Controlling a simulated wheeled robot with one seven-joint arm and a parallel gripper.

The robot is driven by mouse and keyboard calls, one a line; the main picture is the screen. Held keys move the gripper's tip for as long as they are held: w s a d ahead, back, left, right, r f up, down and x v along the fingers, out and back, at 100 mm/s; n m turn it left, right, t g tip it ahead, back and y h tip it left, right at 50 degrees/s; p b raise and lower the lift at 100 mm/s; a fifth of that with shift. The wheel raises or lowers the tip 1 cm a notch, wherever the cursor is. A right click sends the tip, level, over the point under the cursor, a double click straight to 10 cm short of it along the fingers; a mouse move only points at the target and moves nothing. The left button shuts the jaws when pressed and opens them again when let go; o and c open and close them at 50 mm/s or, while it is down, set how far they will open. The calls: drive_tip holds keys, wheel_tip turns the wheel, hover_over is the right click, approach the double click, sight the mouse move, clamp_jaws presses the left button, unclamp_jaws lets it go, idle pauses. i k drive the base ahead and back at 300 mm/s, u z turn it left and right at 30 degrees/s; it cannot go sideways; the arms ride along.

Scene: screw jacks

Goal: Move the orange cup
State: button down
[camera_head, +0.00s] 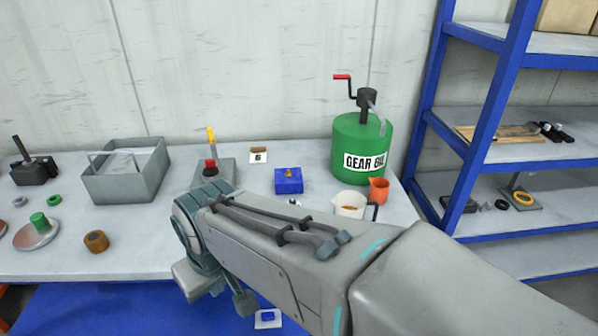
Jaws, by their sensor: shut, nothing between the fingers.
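The orange cup (378,191) stands upright on the grey worktable (90,258), near its right end. It is just in front of the green gear oil drum (350,140) and right of a white jug (350,204). My arm crosses the picture from the lower right, and its wrist is left of the middle. My gripper (244,303) shows in part below the wrist, at the table's front side. It is shut and empty, well to the left of and nearer than the cup. The rest of the hand is hidden by the arm.
The drum has a red-handled crank (343,77) on top. A blue box (288,181) stands left of the jug. A grey bin (128,170) and a brown ring (96,241) are farther left. Blue shelving (492,115) rises beyond the table's right end. My arm hides part of the front.

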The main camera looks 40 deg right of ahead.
sight(379, 192)
drive_tip(key=u, duration=0.15)
drive_tip(key=k, duration=0.7)
drive_tip(key=z, duration=0.95)
drive_tip(key=i, duration=1)
